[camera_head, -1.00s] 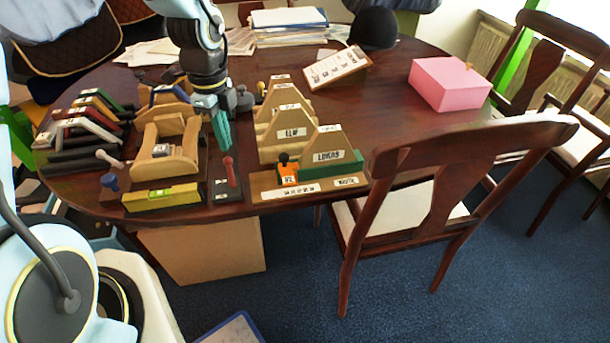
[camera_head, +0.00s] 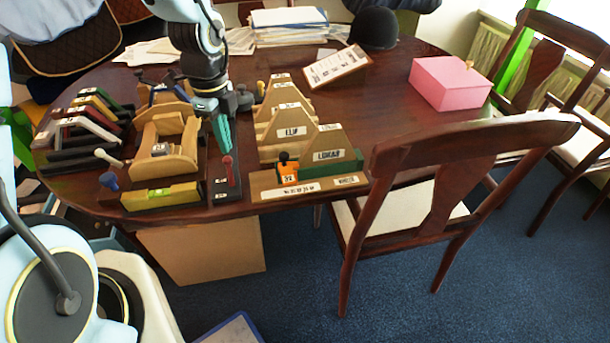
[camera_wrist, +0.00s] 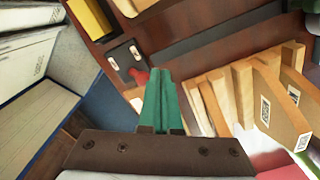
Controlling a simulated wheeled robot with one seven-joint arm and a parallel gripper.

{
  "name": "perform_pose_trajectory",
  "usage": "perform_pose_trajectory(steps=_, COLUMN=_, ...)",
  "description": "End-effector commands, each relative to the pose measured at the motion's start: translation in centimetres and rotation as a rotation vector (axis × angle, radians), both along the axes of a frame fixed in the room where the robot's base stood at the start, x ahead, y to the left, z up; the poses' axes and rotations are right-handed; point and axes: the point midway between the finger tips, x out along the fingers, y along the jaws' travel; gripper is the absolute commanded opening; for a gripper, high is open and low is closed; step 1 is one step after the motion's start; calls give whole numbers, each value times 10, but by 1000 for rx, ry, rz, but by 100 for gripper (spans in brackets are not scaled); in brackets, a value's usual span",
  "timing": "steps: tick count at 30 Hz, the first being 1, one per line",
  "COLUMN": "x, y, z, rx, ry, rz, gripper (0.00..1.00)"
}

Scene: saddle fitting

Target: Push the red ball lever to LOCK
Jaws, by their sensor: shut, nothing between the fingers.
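The red ball lever (camera_head: 228,162) stands up from a narrow dark base plate (camera_head: 221,190) near the table's front edge. White labels on that plate are too small to read. In the wrist view the red lever (camera_wrist: 139,77) shows just left of my fingertips. My gripper (camera_head: 225,148) has green fingers, pressed together with nothing between them, pointing down just above and behind the red ball. In the wrist view my gripper (camera_wrist: 161,75) is close beside the lever; I cannot tell whether it touches it.
A wooden cradle (camera_head: 165,160) with a yellow block (camera_head: 160,195) stands left of the lever. A rack of labelled wooden peaks (camera_head: 325,150) with an orange tag stands to the right. A pink box (camera_head: 450,82) is far right. A chair (camera_head: 470,150) is at the front edge.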

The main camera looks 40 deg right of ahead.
Motion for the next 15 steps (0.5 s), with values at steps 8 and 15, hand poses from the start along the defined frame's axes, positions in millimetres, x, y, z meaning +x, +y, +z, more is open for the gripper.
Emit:
perform_pose_trajectory(steps=8, x=0, y=0, z=-6, rx=0, ry=1, rz=0, gripper=0)
perform_pose_trajectory(steps=15, x=0, y=0, z=-11, rx=0, ry=1, rz=0, gripper=0)
